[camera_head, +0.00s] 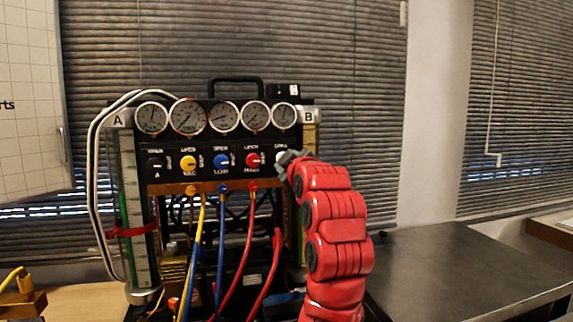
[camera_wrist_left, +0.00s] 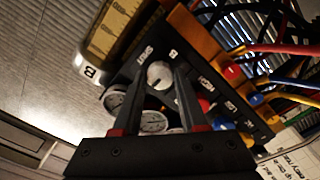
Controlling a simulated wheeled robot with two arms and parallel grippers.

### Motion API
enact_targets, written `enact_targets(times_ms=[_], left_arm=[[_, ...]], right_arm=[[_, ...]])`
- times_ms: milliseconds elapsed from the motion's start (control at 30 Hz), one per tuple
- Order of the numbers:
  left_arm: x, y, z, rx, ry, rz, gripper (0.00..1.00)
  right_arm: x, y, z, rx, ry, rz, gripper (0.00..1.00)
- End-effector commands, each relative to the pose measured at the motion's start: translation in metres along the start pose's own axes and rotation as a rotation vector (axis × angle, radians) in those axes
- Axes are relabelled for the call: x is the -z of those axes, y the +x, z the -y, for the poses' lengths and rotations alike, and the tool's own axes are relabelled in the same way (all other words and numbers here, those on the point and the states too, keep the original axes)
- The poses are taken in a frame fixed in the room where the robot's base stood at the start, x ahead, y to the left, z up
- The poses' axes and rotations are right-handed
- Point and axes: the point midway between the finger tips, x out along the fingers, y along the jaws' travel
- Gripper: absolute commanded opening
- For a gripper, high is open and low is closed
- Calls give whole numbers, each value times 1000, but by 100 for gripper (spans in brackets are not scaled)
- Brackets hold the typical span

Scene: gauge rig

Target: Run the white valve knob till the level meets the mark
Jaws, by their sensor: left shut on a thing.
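The white valve knob (camera_wrist_left: 160,75) sits at the B end of the black valve panel (camera_head: 220,166). My left gripper (camera_wrist_left: 160,71) has a finger on each side of it and is shut on it. In the head view the gripper (camera_head: 287,159) and red arm cover most of the knob. Tube B (camera_head: 310,142), with a yellow scale, stands behind my arm, its lower part mostly hidden; it also shows in the left wrist view (camera_wrist_left: 113,28). I cannot make out its level or mark. Tube A (camera_head: 130,190) at the left shows green and a red band (camera_head: 132,230). My right gripper is out of view.
Yellow (camera_head: 188,163), blue (camera_head: 221,160) and red (camera_head: 252,160) knobs line the panel left of the white one. Several round gauges (camera_head: 223,116) sit above. Coloured hoses (camera_head: 221,250) hang in front. A dark tabletop (camera_head: 460,275) at right is clear.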

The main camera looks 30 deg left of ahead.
Motion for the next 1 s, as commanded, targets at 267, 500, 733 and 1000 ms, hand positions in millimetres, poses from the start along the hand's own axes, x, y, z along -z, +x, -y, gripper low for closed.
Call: enact_targets(times_ms=[267,500,733,1000], left_arm=[[0,0,0,0,-1,-1,0],[0,0,0,0,-1,-1,72],[0,0,0,-1,0,-1,72],[-1,-33,-2,-6,-2,0,72]], right_arm=[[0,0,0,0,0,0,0],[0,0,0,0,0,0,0],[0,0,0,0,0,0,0],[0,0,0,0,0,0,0]])
